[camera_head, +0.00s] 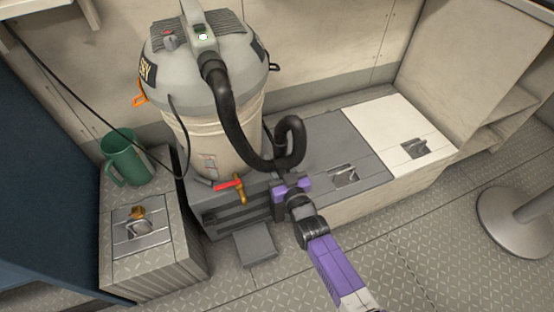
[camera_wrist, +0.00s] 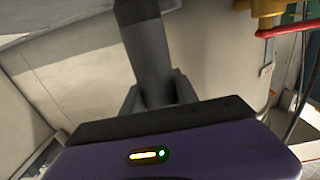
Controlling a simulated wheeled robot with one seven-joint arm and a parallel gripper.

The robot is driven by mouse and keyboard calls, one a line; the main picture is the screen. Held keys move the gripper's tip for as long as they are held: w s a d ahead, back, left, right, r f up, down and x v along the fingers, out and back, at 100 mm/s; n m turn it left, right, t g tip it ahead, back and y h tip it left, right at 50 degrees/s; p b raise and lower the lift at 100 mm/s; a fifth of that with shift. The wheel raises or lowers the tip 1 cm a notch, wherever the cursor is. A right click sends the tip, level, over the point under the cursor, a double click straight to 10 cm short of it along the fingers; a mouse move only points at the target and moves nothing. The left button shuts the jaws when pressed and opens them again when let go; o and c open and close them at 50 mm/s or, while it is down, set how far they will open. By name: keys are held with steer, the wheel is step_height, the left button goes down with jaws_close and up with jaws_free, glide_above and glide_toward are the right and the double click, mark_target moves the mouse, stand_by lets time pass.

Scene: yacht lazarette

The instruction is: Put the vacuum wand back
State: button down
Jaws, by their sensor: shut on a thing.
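The vacuum (camera_head: 210,100) is a grey and cream canister with a domed lid. It stands upright on a low grey locker at the back. A black hose (camera_head: 232,125) runs from its lid, drops and loops beside the canister down to my gripper (camera_head: 290,187). My gripper is shut on the dark wand end, just in front of the locker's upper edge. In the wrist view the wand (camera_wrist: 150,60) is a dark grey tube rising between the fingers. Its gripped part is hidden by my gripper. I cannot make out a holder for the wand.
A brass valve with a red handle (camera_head: 228,186) sits left of my gripper. A green mug (camera_head: 124,158) stands on a metal box at left. A grey block (camera_head: 254,246) lies in front. A white locker lid (camera_head: 390,125) is at right. A round metal base (camera_head: 520,218) stands on the floor.

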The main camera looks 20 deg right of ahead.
mark_target(282, 171)
steer(key=c, duration=0.9)
jaws_free()
steer(key=shift+o, duration=0.2)
steer(key=shift+s, duration=0.1)
steer(key=shift+s+p, duration=1.15)
steer(key=shift+s, duration=2.7)
